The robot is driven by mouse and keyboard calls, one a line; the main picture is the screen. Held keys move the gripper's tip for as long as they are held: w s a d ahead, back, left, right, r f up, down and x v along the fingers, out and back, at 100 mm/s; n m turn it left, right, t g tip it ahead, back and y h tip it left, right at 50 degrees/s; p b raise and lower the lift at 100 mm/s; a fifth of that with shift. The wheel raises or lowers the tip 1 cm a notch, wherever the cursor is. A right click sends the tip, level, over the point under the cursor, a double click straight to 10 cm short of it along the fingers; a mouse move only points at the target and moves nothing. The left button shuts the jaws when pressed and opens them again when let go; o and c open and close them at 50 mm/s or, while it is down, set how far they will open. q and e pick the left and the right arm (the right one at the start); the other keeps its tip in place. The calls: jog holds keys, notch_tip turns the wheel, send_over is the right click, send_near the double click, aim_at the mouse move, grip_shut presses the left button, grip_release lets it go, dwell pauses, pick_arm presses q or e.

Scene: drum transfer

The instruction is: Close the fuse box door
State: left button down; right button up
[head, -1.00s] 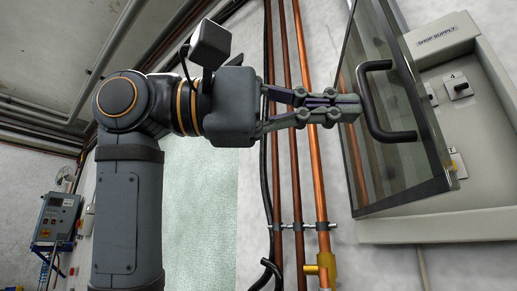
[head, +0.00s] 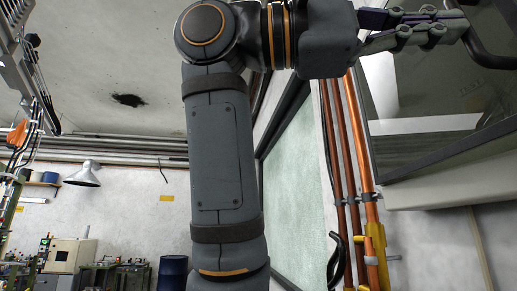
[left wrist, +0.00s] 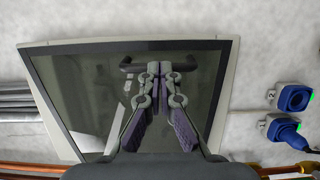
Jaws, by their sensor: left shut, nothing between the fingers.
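The fuse box door (head: 420,95) is a glass pane in a dark frame with a black bar handle (head: 484,45). In the head view it is cut off by the top and right edges. In the left wrist view the door (left wrist: 80,95) covers most of the box front, with its handle (left wrist: 127,66) behind the fingertips. The pale fuse box (head: 450,190) shows below the door. I cannot tell if the door is flush. My left gripper (head: 462,24) is shut and empty, its tips at or close against the handle; the left wrist view shows the fingers (left wrist: 159,68) together. My right gripper is out of view.
Copper pipes (head: 358,140) with a yellow fitting (head: 375,245) run down the wall left of the box. Blue sockets (left wrist: 295,97) sit beside the box in the left wrist view. A workshop with a blue drum (head: 172,272) lies at the lower left.

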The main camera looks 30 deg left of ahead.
aim_at(480, 25)
pick_arm(q)
jog(key=x, duration=0.4)
jog(key=shift+s+d, duration=0.1)
jog(key=shift+s, duration=0.05)
jog(key=shift+w+d, duration=0.2)
jog(key=shift+d, duration=0.2)
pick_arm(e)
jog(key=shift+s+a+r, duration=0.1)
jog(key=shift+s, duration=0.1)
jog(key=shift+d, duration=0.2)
pick_arm(q)
jog(key=shift+w, duration=0.1)
